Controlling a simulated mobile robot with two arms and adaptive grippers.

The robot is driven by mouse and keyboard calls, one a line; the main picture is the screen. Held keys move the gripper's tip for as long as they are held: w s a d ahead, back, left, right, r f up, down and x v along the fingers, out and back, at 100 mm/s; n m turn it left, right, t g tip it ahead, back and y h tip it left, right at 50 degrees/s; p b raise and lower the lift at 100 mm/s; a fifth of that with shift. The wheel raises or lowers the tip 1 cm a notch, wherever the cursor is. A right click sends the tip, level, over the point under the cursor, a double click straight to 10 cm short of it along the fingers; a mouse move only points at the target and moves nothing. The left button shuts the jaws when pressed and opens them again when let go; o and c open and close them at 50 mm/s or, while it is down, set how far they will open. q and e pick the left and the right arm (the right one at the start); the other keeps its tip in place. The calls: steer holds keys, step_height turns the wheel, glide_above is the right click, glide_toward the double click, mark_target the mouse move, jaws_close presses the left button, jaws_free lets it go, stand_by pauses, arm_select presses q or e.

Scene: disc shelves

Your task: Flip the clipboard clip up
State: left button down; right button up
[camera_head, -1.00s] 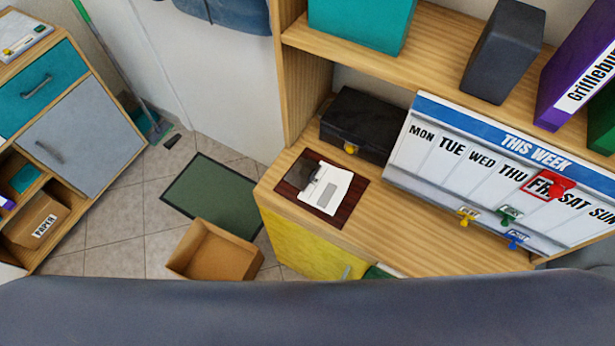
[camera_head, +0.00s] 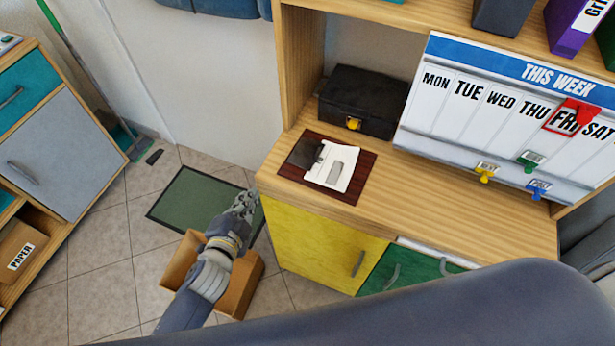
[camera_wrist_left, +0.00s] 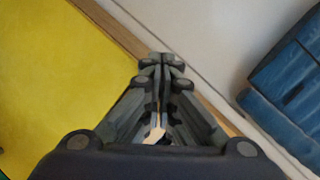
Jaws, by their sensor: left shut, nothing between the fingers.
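The clipboard (camera_head: 354,187) is a dark red-brown board lying flat on the wooden counter. White paper (camera_head: 337,172) lies on it, with a dark clip (camera_head: 307,153) at its left end and a small grey patch on the paper. My left gripper (camera_head: 250,197) is shut and empty, in front of the yellow door, left of and below the clipboard, apart from it. In the left wrist view its closed fingers (camera_wrist_left: 162,62) point toward the cabinet edge; the clipboard does not show there. My right gripper is not in view.
A black box (camera_head: 360,100) stands behind the clipboard. A weekly board (camera_head: 480,110) with colored clips leans at the right. The yellow door (camera_head: 310,235) is below the counter edge. A cardboard box (camera_head: 240,285) and green mat (camera_head: 185,200) lie on the floor.

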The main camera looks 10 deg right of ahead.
arm_select(q)
steer(key=s+d+r+m+h, duration=0.1)
steer(key=d+r+m+h, duration=0.1)
steer(key=d+r+m, duration=0.1)
steer(key=s+d+r+m+h, duration=0.1)
steer(key=d+r+m+h, duration=0.1)
steer(key=r, duration=0.1)
steer(key=s+d+r+m+h+b, duration=0.1)
steer(key=d+r+m+h, duration=0.1)
steer(key=d+r+m, duration=0.1)
steer(key=shift+s+d+m+h, duration=0.1)
steer(key=shift+d+m+h, duration=0.2)
steer(key=shift+d, duration=0.05)
steer(key=s+d+m+g+h, duration=0.1)
steer(key=m, duration=0.1)
steer(key=s+d+m+g+h, duration=0.1)
steer(key=d+m, duration=0.1)
steer(key=shift+s+d+f+h, duration=0.3)
steer(key=shift+s+f, duration=0.1)
steer(key=shift+s+d+f+m+g+h, duration=0.15)
steer(key=shift+s+d+m+g+h, duration=0.3)
steer(key=shift+m, duration=0.35)
